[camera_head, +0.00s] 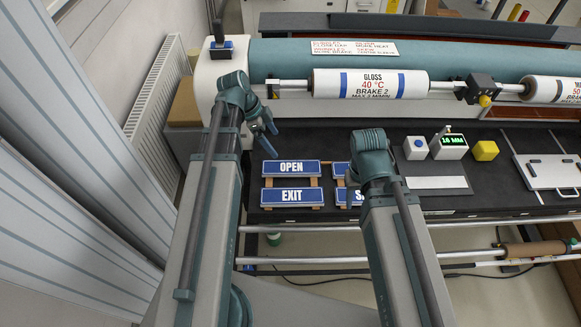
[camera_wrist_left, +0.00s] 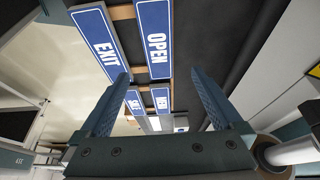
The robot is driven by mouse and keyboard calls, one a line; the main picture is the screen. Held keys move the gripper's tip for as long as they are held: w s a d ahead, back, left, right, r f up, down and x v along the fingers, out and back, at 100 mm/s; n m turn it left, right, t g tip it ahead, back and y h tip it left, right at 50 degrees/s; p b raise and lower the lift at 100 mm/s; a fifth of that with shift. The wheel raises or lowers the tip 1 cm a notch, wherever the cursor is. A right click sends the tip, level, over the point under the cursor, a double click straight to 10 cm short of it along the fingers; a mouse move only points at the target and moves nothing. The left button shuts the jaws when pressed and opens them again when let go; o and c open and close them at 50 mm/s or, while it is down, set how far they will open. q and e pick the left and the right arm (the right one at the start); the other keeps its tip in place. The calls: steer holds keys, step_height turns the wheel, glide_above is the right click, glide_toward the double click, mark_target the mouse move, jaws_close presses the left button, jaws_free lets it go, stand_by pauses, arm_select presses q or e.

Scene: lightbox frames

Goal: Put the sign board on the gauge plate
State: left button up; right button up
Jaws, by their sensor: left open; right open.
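Blue sign boards lie on wooden strips on the dark bench: OPEN (camera_head: 291,168), EXIT (camera_head: 292,197) and two partly hidden behind my right arm, one starting with S (camera_head: 349,197). My left gripper (camera_head: 266,134) is open and empty, above and behind the OPEN board. In the left wrist view its fingers (camera_wrist_left: 160,92) are spread, with the OPEN board (camera_wrist_left: 155,40) and EXIT board (camera_wrist_left: 103,42) beyond them. My right gripper (camera_head: 352,180) is mostly hidden by its wrist, over the right-hand boards. A flat grey plate (camera_head: 437,184), possibly the gauge plate, lies before the display box.
A plate with a handle (camera_head: 548,172) lies far right. Rollers (camera_head: 369,84) run along the back; rails (camera_head: 300,260) cross below the bench's front edge.

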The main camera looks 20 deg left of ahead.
arm_select(q)
steer(key=b, duration=0.7)
glide_toward(290, 167)
steer(key=x, duration=0.2)
steer(key=shift+w+d+f, duration=0.15)
steer(key=shift+w+f, duration=0.1)
steer(key=shift+f, duration=0.05)
steer(key=shift+d+f, duration=0.1)
steer(key=shift+d, duration=0.05)
steer(key=shift+f, duration=0.1)
steer(key=b+x, duration=0.4)
steer(key=shift+s+f, duration=0.15)
steer(key=shift+f, duration=0.2)
steer(key=shift+d+f+b, duration=0.1)
steer(key=shift+f+b, duration=0.15)
steer(key=shift+b, duration=0.15)
steer(key=shift+r, duration=0.1)
